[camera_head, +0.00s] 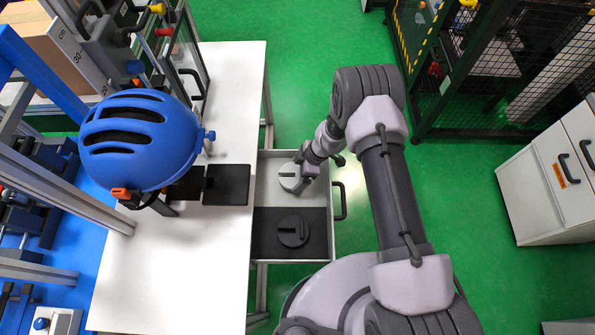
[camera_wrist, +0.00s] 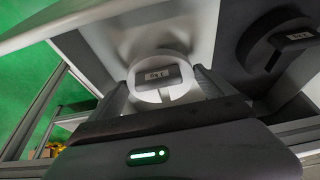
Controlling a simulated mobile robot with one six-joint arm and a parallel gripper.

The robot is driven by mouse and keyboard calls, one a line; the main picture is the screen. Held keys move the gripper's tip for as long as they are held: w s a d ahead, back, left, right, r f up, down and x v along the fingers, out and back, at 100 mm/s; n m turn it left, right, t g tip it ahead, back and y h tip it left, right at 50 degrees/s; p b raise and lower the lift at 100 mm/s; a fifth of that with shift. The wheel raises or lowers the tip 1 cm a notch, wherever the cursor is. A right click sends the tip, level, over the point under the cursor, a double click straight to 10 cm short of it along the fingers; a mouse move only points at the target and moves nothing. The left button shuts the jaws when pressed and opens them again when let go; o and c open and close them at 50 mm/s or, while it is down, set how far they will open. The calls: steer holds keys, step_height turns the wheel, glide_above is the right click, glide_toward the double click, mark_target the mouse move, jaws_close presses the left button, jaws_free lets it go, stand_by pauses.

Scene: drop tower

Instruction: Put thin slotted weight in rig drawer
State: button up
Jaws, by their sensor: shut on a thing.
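A pale grey slotted weight (camera_head: 289,178) is over the light back compartment of the open rig drawer (camera_head: 268,197). In the wrist view it is a pale disc with a slot and a small label (camera_wrist: 160,77), too blurred to read surely. My gripper (camera_head: 303,174) is shut on this weight, with one finger at each side of it in the wrist view (camera_wrist: 163,90). Whether the disc touches the drawer floor I cannot tell. A dark slotted weight (camera_head: 293,231) lies in the drawer's black-lined front compartment; it also shows in the wrist view (camera_wrist: 290,40).
The drawer sticks out from under a white table (camera_head: 225,240), its black handle (camera_head: 340,200) on the right. A blue helmet (camera_head: 140,140) hangs above the table near a black plate (camera_head: 227,184). A white cabinet (camera_head: 545,190) stands far right. Green floor is clear between.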

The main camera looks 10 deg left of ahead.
mark_target(298, 176)
steer(key=shift+w+f+b, duration=0.1)
steer(key=shift+f+b, duration=0.3)
steer(key=shift+f, duration=1.1)
steer(key=shift+f, duration=0.1)
steer(key=o, duration=1.8)
steer(key=shift+c, duration=0.2)
